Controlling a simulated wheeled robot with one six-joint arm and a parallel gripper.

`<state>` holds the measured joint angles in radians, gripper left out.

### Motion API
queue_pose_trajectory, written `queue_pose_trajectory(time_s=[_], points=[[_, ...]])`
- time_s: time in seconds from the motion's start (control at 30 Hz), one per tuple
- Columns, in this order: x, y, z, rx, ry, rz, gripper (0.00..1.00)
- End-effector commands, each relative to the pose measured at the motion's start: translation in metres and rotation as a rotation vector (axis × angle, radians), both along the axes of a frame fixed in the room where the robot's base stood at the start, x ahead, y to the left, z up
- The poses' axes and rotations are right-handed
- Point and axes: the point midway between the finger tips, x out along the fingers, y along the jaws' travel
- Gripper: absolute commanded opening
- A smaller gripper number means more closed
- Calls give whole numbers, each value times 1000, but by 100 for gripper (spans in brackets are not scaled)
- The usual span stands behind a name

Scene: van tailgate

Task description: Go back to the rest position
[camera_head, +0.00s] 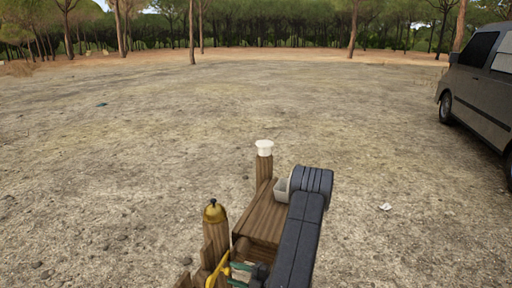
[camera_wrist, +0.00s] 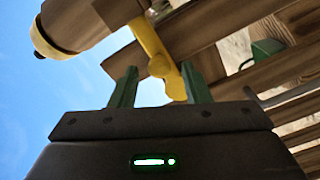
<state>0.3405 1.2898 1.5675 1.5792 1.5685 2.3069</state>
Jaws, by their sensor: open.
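My gripper (camera_head: 242,271) is low in the head view, partly hidden behind my dark arm. In the wrist view my gripper (camera_wrist: 160,80) shows two green fingers spread apart, so it is open. A yellow curved piece (camera_head: 218,268) is close beside the fingers in the head view. In the wrist view this yellow piece (camera_wrist: 155,48) passes between and beyond the fingers; whether it touches them I cannot tell.
Wooden planks (camera_head: 262,219) and posts stand close around my arm. A brass bell-like cap (camera_head: 213,212) tops one post and a white cup-like piece (camera_head: 264,147) another. A grey box (camera_head: 281,189) sits on the planks. A van (camera_head: 483,85) stands right; open ground lies ahead.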

Motion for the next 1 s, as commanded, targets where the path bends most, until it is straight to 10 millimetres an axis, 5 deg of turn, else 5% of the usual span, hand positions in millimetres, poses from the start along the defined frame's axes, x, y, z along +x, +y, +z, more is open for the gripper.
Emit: queue_pose_trajectory(time_s=[0.6, 1.0], points=[[-36, -100, 0, 3, -1, -3, 43], [-11, -28, 2, 1, 0, 5, 43]])
